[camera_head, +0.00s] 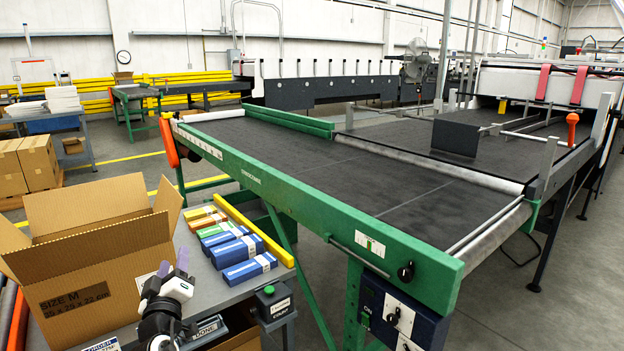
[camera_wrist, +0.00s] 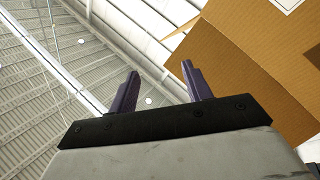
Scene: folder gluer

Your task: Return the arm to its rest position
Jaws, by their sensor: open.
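My gripper (camera_head: 174,263) is at the lower left of the head view, just in front of the open cardboard box and left of the small cartons. In the wrist view my gripper (camera_wrist: 160,88) points up toward the ceiling, with its two purple fingers apart and nothing between them. A flap of the cardboard box (camera_wrist: 245,75) fills the right side of that view. My arm shows only in part at the bottom of the head view.
The open cardboard box (camera_head: 125,270) stands on a grey table (camera_head: 212,292). Blue, green and orange cartons (camera_head: 249,270) lie beside a yellow rail (camera_head: 254,230). A green-framed conveyor (camera_head: 330,165) runs to the right, its belt empty. A green button box (camera_head: 269,291) sits at the table's front.

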